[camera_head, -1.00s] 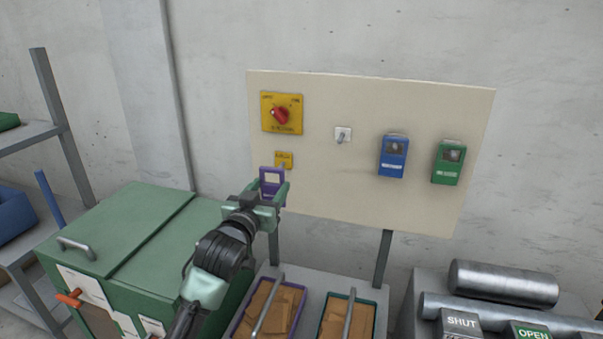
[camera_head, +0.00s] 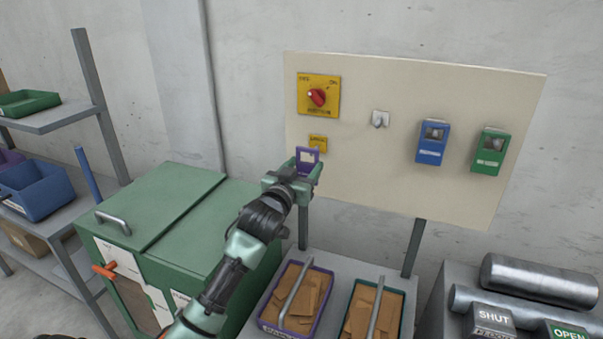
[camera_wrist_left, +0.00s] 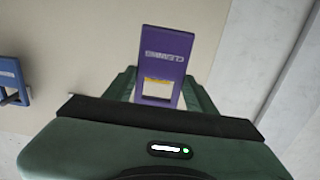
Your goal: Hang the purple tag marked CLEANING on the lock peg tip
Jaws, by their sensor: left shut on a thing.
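My left gripper (camera_head: 292,182) is shut on the purple tag (camera_head: 307,155) in front of the board's lower left part. In the left wrist view the purple tag (camera_wrist_left: 166,55) shows its CLEANING lettering upside down and stands between the fingers. Yellow shows through its open window. The small yellow lock plate (camera_head: 318,141) is on the board just above and behind the tag in the head view. The peg tip cannot be made out, and I cannot tell whether the tag touches it. My right gripper is not in view.
A yellow panel with a red rotary switch (camera_head: 317,97) sits above the lock plate. A hook (camera_head: 380,119), a blue unit (camera_head: 432,142) and a green unit (camera_head: 489,151) are to the right. A green cabinet (camera_head: 170,215) and trays of brown pieces (camera_head: 318,302) stand below.

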